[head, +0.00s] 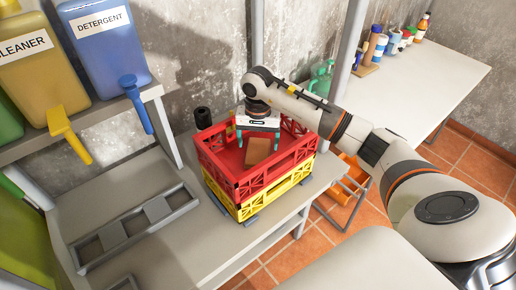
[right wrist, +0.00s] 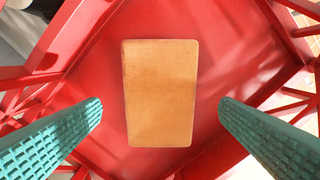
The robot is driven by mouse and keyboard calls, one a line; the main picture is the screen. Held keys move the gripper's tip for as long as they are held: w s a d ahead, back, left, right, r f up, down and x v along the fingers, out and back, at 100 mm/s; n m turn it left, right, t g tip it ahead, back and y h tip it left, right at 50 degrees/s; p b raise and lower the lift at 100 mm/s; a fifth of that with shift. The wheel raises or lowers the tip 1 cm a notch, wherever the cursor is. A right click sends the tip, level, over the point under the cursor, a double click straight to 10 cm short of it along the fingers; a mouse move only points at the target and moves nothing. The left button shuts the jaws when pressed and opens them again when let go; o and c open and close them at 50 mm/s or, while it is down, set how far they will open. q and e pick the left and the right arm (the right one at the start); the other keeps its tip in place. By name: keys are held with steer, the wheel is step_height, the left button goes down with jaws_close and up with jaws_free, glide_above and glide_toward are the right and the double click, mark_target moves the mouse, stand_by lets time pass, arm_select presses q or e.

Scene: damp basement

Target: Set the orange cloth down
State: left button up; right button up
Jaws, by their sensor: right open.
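The orange cloth (right wrist: 160,95) lies flat on the floor of the red crate, as the right wrist view shows. In the head view the cloth (head: 258,150) looks brown-orange inside the same red crate (head: 243,187). My right gripper (head: 258,137) is over the crate, pointing down into it. Its two teal fingers stand wide apart on either side of the cloth in the right wrist view (right wrist: 160,120), with a gap on both sides and nothing between them touching. My left gripper is in neither view.
The red crate is stacked on a yellow crate (head: 246,208) on a grey table (head: 165,245). A black cylinder (head: 203,117) stands behind it. Detergent (head: 105,45) and cleaner (head: 42,65) jugs sit on a shelf at left. Bottles line a white table (head: 430,80) at right.

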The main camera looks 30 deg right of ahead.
mark_target(258, 151)
step_height(258, 151, up, 9)
steer(key=b, duration=0.2)
steer(key=shift+f, duration=0.1)
stand_by(0.5)
